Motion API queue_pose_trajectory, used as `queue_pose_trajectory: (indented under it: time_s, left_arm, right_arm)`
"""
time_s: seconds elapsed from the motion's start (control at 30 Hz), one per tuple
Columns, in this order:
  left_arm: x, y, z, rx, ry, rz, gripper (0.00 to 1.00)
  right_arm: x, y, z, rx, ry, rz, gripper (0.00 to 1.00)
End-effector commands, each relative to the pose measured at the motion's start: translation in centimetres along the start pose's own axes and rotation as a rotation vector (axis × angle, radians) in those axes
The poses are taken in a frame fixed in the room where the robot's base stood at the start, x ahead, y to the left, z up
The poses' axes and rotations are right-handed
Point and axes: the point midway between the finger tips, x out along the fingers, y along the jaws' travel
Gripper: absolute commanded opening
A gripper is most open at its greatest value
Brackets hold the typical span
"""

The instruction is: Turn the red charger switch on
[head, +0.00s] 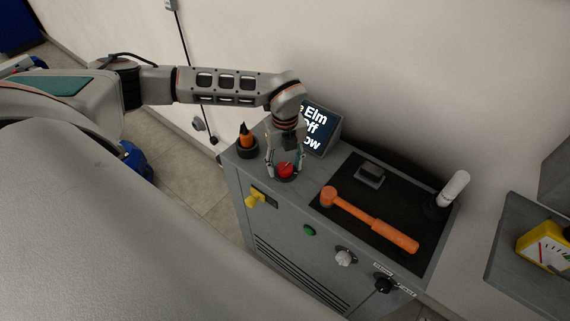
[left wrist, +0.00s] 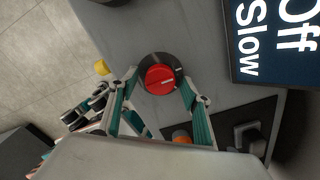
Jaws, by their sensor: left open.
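The red charger switch (head: 285,170) is a round knob on the top of the grey charger cabinet (head: 238,172). In the left wrist view the red switch (left wrist: 160,79) sits on a dark round base and has a pale pointer line. My left gripper (head: 285,168) is above it, pointing down, with its open fingers on either side of the switch. In the left wrist view the fingers (left wrist: 158,88) are apart around the knob; I cannot tell whether they touch it. A screen (head: 318,128) behind reads "Elm", "Off" and, partly covered, "Slow". My right gripper is not in view.
An orange-handled hammer (head: 370,219) and a dark block (head: 370,176) lie on a black mat on the cabinet. A white cylinder (head: 453,189) stands at the right. A yellow knob (head: 254,197) and green button (head: 309,230) are on the front. A yellow meter (head: 545,245) is farther right.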

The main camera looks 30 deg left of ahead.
Motion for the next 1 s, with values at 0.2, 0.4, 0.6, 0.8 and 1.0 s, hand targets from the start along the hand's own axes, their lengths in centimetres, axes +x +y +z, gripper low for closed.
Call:
queue_pose_trajectory:
  time_s: [0.2,0.4,0.6,0.8,1.0]
  left_arm:
    - [0.0,0.0,0.0,0.0,0.0,0.0,0.09]
    - [0.0,0.0,0.0,0.003,0.0,0.0,0.1]
    - [-0.1,0.0,0.0,0.042,0.0,0.0,0.1]
    - [-0.2,0.0,0.0,0.154,0.0,0.0,0.1]
    - [-0.2,0.1,0.0,0.326,0.0,0.001,0.1]
  right_arm:
    - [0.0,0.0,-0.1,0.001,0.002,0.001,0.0]
    - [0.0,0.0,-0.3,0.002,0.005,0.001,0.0]
    - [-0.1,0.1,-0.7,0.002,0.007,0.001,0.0]
    - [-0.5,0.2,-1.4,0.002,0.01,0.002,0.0]
    - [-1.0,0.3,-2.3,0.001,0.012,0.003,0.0]
